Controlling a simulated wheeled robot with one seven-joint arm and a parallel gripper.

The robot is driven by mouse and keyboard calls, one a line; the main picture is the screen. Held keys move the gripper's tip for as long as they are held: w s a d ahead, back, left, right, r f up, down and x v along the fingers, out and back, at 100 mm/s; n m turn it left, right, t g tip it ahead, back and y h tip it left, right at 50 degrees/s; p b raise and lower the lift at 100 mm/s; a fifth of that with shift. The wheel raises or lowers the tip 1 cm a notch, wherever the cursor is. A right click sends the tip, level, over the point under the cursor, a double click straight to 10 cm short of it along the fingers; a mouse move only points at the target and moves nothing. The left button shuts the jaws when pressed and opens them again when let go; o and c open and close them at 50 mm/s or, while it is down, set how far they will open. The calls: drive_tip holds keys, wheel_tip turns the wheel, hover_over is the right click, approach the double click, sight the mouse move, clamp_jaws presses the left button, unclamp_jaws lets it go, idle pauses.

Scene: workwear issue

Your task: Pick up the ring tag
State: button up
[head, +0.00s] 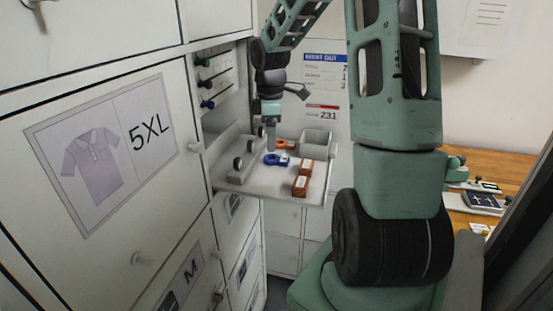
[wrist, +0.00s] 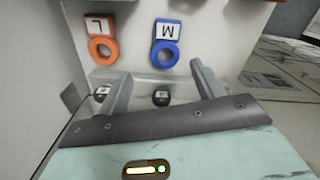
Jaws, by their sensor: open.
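Two ring tags show in the wrist view: a blue ring tag (wrist: 165,52) with a white label marked M, and an orange ring tag (wrist: 102,48) with a label marked L. Both lie flat on a pale shelf. In the head view the blue ring tag (head: 277,159) lies on the pull-out shelf (head: 262,187). My gripper (wrist: 161,70) is open and empty, with its fingers apart on the near side of the tags. The blue tag lies beyond the gap between them. In the head view my gripper (head: 271,134) points down above the shelf; its fingertips are hard to make out.
Black round pieces (head: 237,163) are at the shelf's left side. The cabinet front (head: 180,190) rises close on the left.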

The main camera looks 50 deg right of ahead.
sight(276, 160)
drive_tip(key=f, duration=0.2)
drive_tip(key=s+f+p, duration=0.1)
drive_tip(key=f, duration=0.1)
drive_tip(key=shift+a+f, duration=0.15)
drive_tip(key=shift+a, duration=0.05)
drive_tip(key=shift+w+f, duration=0.1)
drive_tip(key=shift+f, duration=0.35)
drive_tip(key=c, duration=1)
